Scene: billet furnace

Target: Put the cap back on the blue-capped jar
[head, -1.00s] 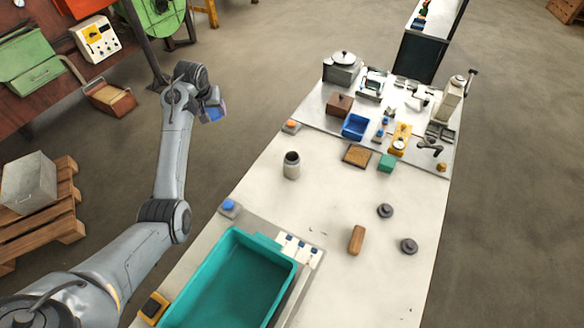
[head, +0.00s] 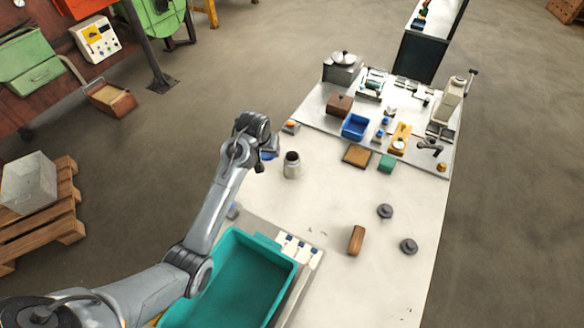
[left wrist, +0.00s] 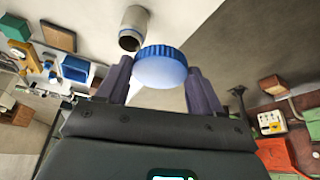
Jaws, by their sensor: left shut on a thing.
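The jar (head: 292,166) stands upright and open on the white bench, with a dark mouth and a grey body. It also shows in the left wrist view (left wrist: 134,26), just beyond the cap. My left gripper (left wrist: 162,78) is shut on the blue cap (left wrist: 160,66), which has a ribbed rim and sits between the two fingers. In the head view the left gripper (head: 268,155) is just left of the jar, apart from it, and mostly hidden by my wrist. Only a bit of blue shows there. My right gripper is not in view.
A teal tray (head: 288,262) lies at the near left of the bench. A wooden block (head: 356,240) and two dark round pieces (head: 385,211) lie to the right. A brown mat (head: 357,155), green block (head: 387,163) and blue bin (head: 355,126) stand behind the jar. The bench middle is clear.

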